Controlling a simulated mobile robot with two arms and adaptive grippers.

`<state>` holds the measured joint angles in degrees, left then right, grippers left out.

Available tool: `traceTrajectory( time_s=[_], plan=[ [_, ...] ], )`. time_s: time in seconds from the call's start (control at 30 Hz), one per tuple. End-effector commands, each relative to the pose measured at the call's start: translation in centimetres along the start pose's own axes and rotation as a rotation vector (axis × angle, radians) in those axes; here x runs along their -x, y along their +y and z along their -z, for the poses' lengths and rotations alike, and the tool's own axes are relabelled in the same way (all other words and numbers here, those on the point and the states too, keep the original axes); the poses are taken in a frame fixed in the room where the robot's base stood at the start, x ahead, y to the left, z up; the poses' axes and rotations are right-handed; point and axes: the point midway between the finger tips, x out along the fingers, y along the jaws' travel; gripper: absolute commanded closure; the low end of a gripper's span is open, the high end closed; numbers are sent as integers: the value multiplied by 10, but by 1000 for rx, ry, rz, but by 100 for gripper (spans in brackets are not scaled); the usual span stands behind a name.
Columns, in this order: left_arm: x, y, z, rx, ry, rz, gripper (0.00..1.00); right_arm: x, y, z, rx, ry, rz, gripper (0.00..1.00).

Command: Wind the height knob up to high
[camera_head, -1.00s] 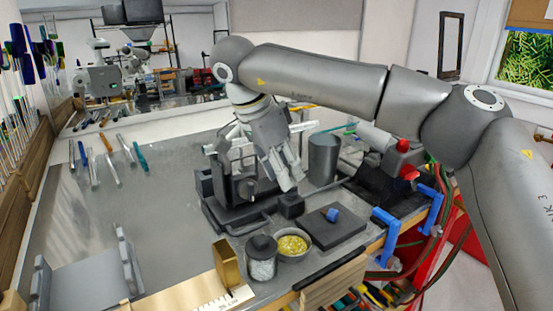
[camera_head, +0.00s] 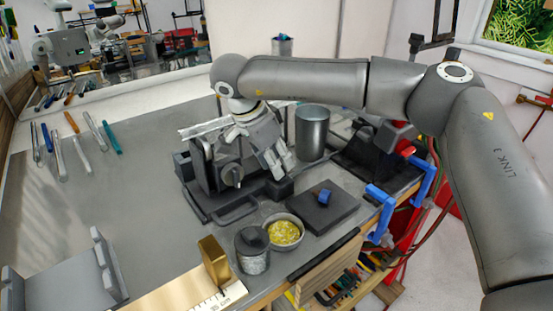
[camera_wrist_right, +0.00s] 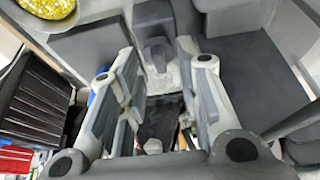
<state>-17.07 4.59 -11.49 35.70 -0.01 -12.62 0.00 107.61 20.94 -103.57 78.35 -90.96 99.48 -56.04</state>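A dark machine (camera_head: 207,196) stands on the grey bench in the head view. A round grey knob (camera_head: 232,176) is on its front face; I cannot read any height marking on it. My right gripper (camera_head: 282,168) hangs just right of the machine and the knob, fingers pointing down, close above a small dark block (camera_head: 280,188). It is apart from the knob. In the right wrist view the two fingers of the right gripper (camera_wrist_right: 160,75) are spread, with nothing clearly held between them. My left gripper is not in view.
A grey cylinder (camera_head: 312,133) stands behind. Several rods (camera_head: 77,140) lie at left. The middle-left bench is clear.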

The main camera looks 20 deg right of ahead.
Motion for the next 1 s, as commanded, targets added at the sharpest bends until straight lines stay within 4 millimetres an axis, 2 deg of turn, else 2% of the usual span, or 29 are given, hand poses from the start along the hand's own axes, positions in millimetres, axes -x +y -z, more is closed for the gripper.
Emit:
traceTrajectory(
  time_s=[0.03, 0.13, 0.43, 0.7, 1.0],
  plan=[
    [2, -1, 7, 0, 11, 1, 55, -5, 0, 0, 0, 0, -2, 68],
    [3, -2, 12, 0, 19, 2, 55, -10, 0, 0, -1, 0, 0, 68],
    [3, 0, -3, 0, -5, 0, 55, -13, 0, 0, -1, 0, 1, 68],
    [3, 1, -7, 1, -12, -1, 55, -13, 0, 0, 0, 0, 1, 100],
    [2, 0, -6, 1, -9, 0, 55, -13, 0, 0, 14, 0, 7, 100]
  ],
)
